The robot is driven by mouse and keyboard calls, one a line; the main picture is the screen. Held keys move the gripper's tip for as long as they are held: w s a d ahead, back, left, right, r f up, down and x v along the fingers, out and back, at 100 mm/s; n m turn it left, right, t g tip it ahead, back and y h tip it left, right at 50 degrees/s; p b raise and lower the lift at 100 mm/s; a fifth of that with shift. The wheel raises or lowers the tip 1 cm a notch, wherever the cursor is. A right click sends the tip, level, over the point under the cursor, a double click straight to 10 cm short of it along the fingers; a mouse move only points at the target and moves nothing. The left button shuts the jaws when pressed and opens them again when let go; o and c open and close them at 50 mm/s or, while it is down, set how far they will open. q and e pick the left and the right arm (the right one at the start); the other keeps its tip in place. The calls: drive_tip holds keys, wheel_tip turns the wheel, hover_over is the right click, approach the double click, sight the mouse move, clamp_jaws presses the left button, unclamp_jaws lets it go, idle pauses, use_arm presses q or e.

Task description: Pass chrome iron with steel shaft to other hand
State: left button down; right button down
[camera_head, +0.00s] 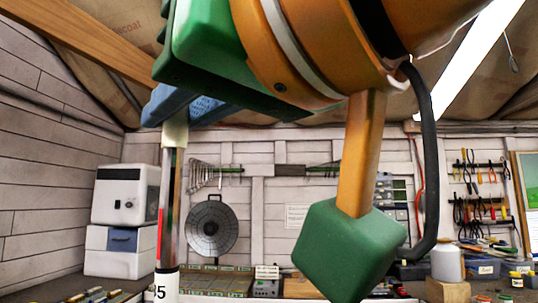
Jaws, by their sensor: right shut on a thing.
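My right gripper (176,108), with blue fingers under a green housing, is at the upper left of centre in the head view. It is shut on the chrome iron (168,195), whose steel shaft hangs upright below the fingers. A pale section shows just under the fingers, a red stripe is on the shaft, and a white band marked "35" is near the bottom edge. The club head is not visible. The hold itself is partly hidden by the fingers. My left gripper is not in view.
A white machine (124,215) stands on the left. A round dark pan-like disc (212,229) hangs on the back wall. Tools (480,185) hang on the right wall above a bench with a white bottle (446,263) and a wooden block (447,291).

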idle(0.7)
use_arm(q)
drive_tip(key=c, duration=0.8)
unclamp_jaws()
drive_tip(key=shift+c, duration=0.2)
